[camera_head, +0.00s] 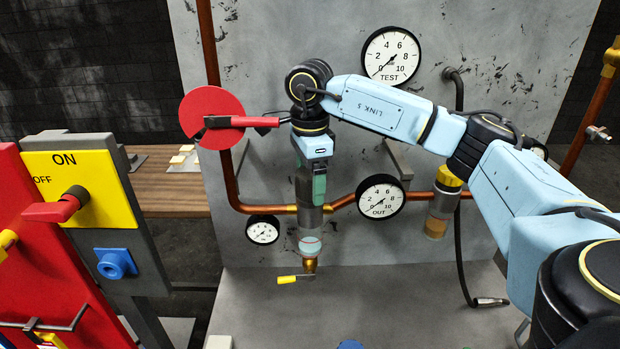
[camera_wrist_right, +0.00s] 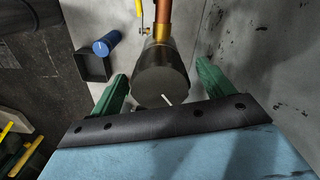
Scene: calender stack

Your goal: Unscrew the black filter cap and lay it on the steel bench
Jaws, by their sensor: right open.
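The black filter cap (camera_wrist_right: 160,82) shows in the wrist view as a dark grey cylinder with a short white mark, on the copper pipe line. In the head view the cap is partly hidden behind my right gripper, above the clear filter bowl (camera_head: 310,238). My right gripper (camera_head: 312,196) points down at the cap. In the wrist view its green fingers (camera_wrist_right: 163,88) are open, one on each side of the cap. Contact cannot be told. The steel bench (camera_head: 400,305) lies below, grey and mostly bare. My left gripper is not in view.
A brass drain with a yellow lever (camera_head: 287,280) hangs under the bowl. Gauges (camera_head: 380,196) and a red disc (camera_head: 208,118) stand close around. A black hose (camera_head: 463,260) lies at the right. A blue cylinder (camera_wrist_right: 104,43) stands by a dark square holder (camera_wrist_right: 92,68).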

